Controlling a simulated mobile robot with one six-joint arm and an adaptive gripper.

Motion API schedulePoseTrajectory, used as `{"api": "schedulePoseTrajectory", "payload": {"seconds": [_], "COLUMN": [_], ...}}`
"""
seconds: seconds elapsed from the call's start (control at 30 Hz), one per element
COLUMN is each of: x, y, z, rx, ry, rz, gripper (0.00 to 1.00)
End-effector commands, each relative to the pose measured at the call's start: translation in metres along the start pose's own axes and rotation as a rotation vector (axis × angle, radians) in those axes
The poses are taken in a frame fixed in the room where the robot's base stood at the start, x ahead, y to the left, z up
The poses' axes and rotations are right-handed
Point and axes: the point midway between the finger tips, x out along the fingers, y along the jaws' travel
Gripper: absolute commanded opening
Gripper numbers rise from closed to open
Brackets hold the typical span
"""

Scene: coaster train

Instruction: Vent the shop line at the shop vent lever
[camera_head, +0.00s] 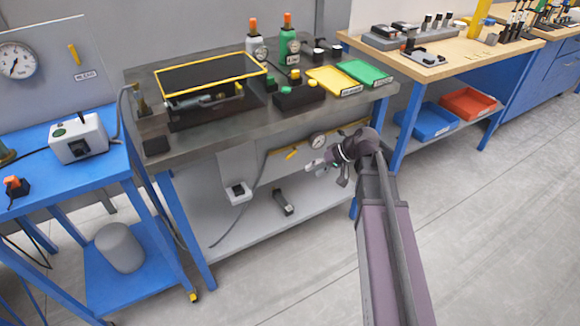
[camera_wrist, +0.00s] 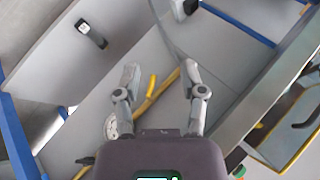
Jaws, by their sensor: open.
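A small yellow lever (camera_head: 291,154) sits on the grey panel under the dark-topped bench, left of a round gauge (camera_head: 319,141), at a yellow line (camera_head: 345,130). I take it for the shop vent lever, but no label is readable. In the wrist view the yellow lever (camera_wrist: 151,86) shows between my fingers, with the yellow line behind it and the gauge (camera_wrist: 111,127) at lower left. My gripper (camera_head: 312,168) is open and in front of the panel, just right of the lever. It also shows in the wrist view (camera_wrist: 162,80), spread and empty. I cannot tell any contact.
The bench top (camera_head: 215,130) overhangs the panel. The floor at right is clear.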

Motion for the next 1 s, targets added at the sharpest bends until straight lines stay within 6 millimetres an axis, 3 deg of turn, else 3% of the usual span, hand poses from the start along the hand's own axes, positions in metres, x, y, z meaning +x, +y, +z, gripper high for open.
{"api": "schedulePoseTrajectory", "payload": {"seconds": [0.03,0.4,0.7,1.0], "x": [0.01,0.027,0.028,0.022], "y": [0.013,0.048,0.079,0.09], "z": [-0.006,-0.047,-0.078,-0.091], "rx": [-0.006,-0.069,-0.115,-0.138], "ry": [0.019,0.17,0.309,0.379], "rz": [-0.03,-0.244,-0.394,-0.462], "gripper": [0.53,0.53,0.53,0.53]}}
